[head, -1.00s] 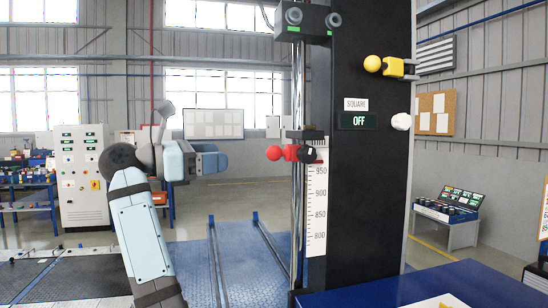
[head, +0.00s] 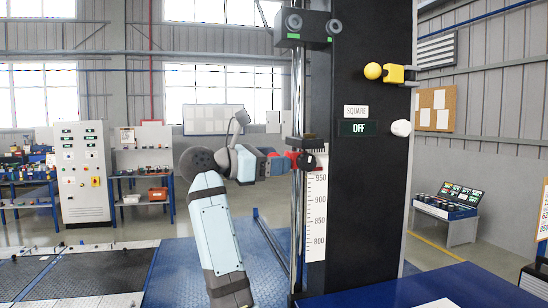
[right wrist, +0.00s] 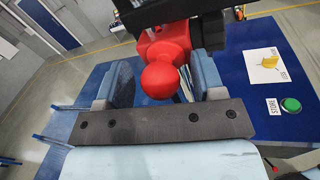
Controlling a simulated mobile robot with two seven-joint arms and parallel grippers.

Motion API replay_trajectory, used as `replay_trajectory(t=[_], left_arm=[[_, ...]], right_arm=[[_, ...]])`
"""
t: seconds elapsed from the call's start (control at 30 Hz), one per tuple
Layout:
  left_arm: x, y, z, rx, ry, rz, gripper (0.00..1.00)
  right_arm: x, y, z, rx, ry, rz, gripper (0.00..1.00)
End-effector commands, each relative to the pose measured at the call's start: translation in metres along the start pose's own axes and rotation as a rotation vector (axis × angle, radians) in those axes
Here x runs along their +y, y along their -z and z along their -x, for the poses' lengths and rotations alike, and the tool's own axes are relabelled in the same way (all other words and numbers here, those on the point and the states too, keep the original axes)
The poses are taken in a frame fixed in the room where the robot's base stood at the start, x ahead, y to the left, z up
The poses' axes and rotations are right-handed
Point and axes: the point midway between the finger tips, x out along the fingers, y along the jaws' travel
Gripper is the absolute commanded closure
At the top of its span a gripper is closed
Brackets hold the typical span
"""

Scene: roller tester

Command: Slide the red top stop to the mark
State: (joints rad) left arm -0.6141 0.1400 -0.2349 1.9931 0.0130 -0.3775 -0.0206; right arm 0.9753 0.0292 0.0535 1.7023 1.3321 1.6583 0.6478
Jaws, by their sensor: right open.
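The red top stop (head: 312,160) sits on the upright rail, level with the top of the white scale (head: 316,215), just above the 950 figure. Its red ball knob (right wrist: 167,79) points at my right wrist camera. My right gripper (head: 281,163) is at the stop's left side in the head view and partly hides the knob. In the right wrist view its open blue fingers (right wrist: 163,82) stand on either side of the knob, with gaps visible. I cannot make out a separate target mark on the scale. My left gripper is not in view.
A dark column (head: 360,220) stands right behind the rail, with an OFF display (head: 366,129), a yellow ball (head: 373,71) and a white knob (head: 401,128). A blue table (head: 440,283) is at lower right. A green button (right wrist: 291,104) shows in the right wrist view.

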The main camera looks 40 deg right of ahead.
Motion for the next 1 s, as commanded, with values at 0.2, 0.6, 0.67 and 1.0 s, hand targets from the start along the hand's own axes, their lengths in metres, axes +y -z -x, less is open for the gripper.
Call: replay_trajectory(t=[0.2, 0.6, 0.67, 1.0], left_arm=[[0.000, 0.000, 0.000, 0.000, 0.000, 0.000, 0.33], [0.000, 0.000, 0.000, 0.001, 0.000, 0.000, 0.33], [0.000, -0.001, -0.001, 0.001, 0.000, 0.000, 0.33], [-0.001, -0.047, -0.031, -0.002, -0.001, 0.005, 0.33]], right_arm=[[0.000, 0.000, -0.002, 0.000, 0.000, 0.000, 0.38], [0.000, 0.000, -0.001, 0.000, 0.000, 0.000, 1.00], [-0.001, 0.003, -0.001, 0.000, 0.000, 0.000, 1.00], [-0.012, 0.062, -0.001, 0.003, 0.000, -0.002, 1.00]])
